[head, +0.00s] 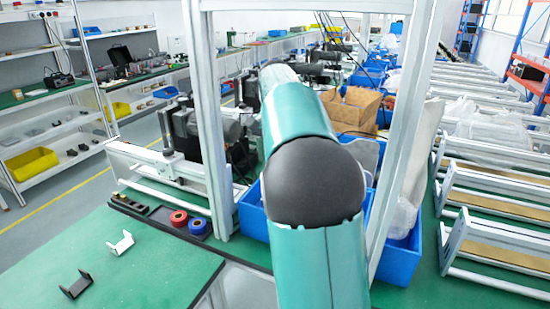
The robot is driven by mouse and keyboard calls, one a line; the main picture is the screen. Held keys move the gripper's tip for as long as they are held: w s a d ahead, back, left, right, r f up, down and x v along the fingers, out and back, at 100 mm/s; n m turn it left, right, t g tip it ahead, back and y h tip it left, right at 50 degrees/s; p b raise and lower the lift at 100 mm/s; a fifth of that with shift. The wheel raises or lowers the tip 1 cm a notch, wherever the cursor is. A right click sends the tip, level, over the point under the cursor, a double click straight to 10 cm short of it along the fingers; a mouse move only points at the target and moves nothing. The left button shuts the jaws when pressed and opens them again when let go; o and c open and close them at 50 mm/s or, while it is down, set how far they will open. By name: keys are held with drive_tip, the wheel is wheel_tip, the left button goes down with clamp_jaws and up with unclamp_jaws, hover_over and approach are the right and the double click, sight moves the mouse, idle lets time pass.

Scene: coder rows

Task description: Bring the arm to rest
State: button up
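My arm (305,140) shows in the head view as teal links with a dark rounded joint. It rises from the bottom edge and reaches up and away through the middle of the picture. The far end of the arm is foreshortened behind its own links. My gripper cannot be made out, so neither its fingers nor anything in them can be seen.
A green worktop (120,265) at lower left holds a white bracket (120,243), a black bracket (76,285), a red roll (179,218) and a blue roll (197,227). A metal frame post (207,120) stands left of my arm, another (405,130) right. Blue bins (400,262) sit behind.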

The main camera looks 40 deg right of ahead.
drive_tip(key=s+a+f+n+t, duration=0.1)
drive_tip(key=s+a+n+t, duration=0.3)
drive_tip(key=s+a+n, duration=1)
drive_tip(key=s+a+f+m+t, duration=0.1)
drive_tip(key=s+a+f+m, duration=0.1)
drive_tip(key=s+a+f, duration=0.3)
drive_tip(key=s+a, duration=0.4)
drive_tip(key=a, duration=0.2)
drive_tip(key=shift+s+a+f+t, duration=0.25)
drive_tip(key=shift+s+f+t, duration=0.05)
drive_tip(key=shift+s+f, duration=0.05)
